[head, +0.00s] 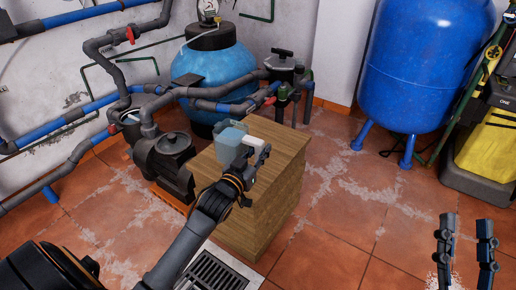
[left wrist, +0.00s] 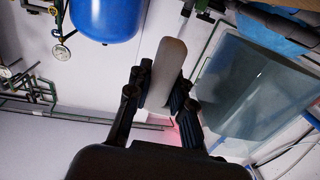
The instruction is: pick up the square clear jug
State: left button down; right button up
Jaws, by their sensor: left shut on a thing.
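The square clear jug (head: 229,142), tinted blue, is at the far left corner of a wooden block's top in the head view. Its clear wall fills the right of the left wrist view (left wrist: 255,90). My left gripper (head: 240,178) is at the jug's near side, shut on its pale handle (left wrist: 165,75), which lies between the fingers (left wrist: 160,105). I cannot tell whether the jug's base touches the block. My right gripper (head: 466,250) is at the lower right, with its two fingers apart and nothing between them.
The wooden block (head: 270,195) stands on the tiled floor. A dark pump (head: 165,160), pipes and a blue tank (head: 225,65) are close behind and left. A larger blue tank (head: 420,65) and a yellow machine (head: 488,140) stand right. The floor between is clear.

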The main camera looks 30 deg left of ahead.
pick_arm(q)
jog(key=s+d+r+p, duration=0.3)
jog(key=s+d+r, duration=0.2)
jog(key=s+d, duration=0.1)
jog(key=shift+s+d, duration=0.15)
jog(key=shift+s, duration=0.6)
pick_arm(e)
notch_tip(320, 180, down, 16)
jog(key=d+g+h, duration=0.2)
jog(key=g+h, duration=0.1)
jog(key=g, duration=0.7)
jog(key=shift+d, duration=0.15)
pick_arm(q)
jog(key=shift+r, duration=0.1)
jog(key=c, duration=1.9)
grip_release()
grip_shut()
